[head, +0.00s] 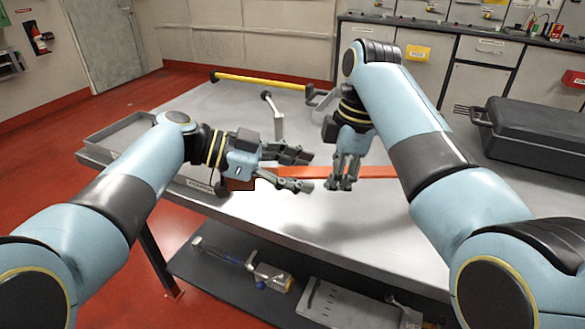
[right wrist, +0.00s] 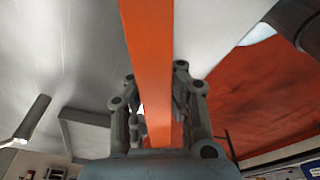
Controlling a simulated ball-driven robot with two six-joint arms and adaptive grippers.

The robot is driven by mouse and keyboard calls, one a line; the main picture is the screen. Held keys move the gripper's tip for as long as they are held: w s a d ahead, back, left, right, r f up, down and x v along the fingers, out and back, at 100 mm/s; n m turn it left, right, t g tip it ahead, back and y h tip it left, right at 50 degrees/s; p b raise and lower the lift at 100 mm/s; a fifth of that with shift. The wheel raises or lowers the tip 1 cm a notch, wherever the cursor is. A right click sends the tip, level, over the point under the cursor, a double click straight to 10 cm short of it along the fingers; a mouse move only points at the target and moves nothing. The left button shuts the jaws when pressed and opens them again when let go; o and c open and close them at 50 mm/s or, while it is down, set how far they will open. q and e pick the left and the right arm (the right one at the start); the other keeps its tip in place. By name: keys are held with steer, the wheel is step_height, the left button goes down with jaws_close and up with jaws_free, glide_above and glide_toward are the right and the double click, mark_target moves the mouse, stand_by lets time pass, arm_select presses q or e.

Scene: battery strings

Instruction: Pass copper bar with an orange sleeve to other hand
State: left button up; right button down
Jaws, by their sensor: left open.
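The copper bar with its orange sleeve (head: 375,171) lies crosswise in the head view. Its sleeve (right wrist: 148,60) runs up the middle of the right wrist view. My right gripper (head: 340,184) points down with its fingers on both sides of the sleeve, shut on it; the fingers flank it closely in the right wrist view (right wrist: 160,115). My left gripper (head: 308,172) is open, its fingers apart above and below the bar's left part in the picture. A dark brown bar end (head: 241,184) shows by the left palm. Part of the bar is hidden by the grippers.
The grey table (head: 350,222) has bare room in front of the bar. A yellow-handled tool (head: 260,81) and a pale-handled tool (head: 276,118) are behind. A grey tray (head: 110,129) is at left, a black case (head: 535,132) at right.

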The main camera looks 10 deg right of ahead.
arm_select(q)
steer(key=shift+c, duration=0.3)
steer(key=shift+s, duration=0.1)
jaws_close()
arm_select(e)
steer(key=shift+w+r, duration=0.1)
steer(key=c, duration=2)
jaws_free()
arm_select(q)
steer(key=shift+r, duration=0.1)
arm_select(e)
steer(key=o, duration=0.6)
steer(key=shift+o, duration=0.2)
